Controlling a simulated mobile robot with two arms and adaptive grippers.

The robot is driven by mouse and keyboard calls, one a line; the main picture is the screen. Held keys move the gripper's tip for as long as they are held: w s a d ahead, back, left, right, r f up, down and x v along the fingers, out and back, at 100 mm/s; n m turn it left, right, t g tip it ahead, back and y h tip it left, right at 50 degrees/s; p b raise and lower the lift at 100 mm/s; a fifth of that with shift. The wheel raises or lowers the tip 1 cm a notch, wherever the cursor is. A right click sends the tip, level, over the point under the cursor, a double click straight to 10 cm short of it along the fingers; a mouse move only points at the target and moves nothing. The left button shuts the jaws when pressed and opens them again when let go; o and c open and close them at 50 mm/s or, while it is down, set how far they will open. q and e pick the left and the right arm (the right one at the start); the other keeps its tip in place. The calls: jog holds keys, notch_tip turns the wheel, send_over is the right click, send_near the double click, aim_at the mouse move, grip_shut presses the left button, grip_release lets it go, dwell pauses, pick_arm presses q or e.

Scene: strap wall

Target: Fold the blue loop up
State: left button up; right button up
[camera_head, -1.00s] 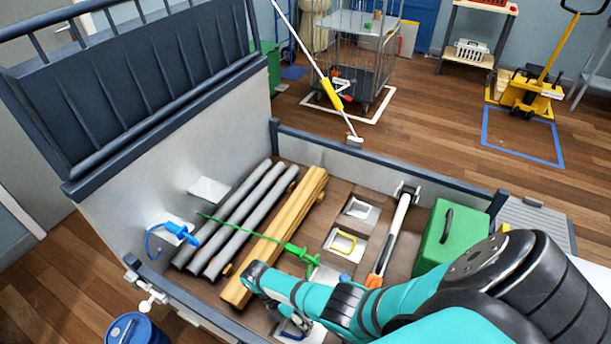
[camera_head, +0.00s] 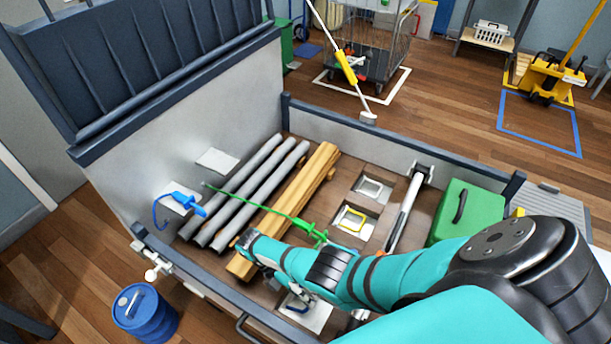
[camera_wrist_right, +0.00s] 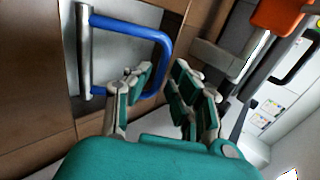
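The blue loop (camera_wrist_right: 165,48) is a bent bar on a grey recessed plate (camera_wrist_right: 115,60) in the right wrist view. It lies low against the plate. In the head view a small part of the blue loop (camera_head: 297,308) shows on the bed floor, beside my right arm. My right gripper (camera_wrist_right: 160,95) is open, with the loop's near corner just ahead of its fingers and partly hidden by the left one. I cannot tell whether they touch. In the head view my right gripper is mostly hidden by the arm. My left gripper is not in view.
A yellow loop (camera_head: 353,218) sits on another floor plate. Grey pipes (camera_head: 245,190) and timber beams (camera_head: 290,205) lie to the left. A green strap (camera_head: 265,212) crosses the beams. A green case (camera_head: 468,212) stands at the right. A blue hook (camera_head: 182,203) hangs at the left wall.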

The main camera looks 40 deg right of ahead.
jog(key=shift+o, duration=0.8)
jog(key=v, duration=1.2)
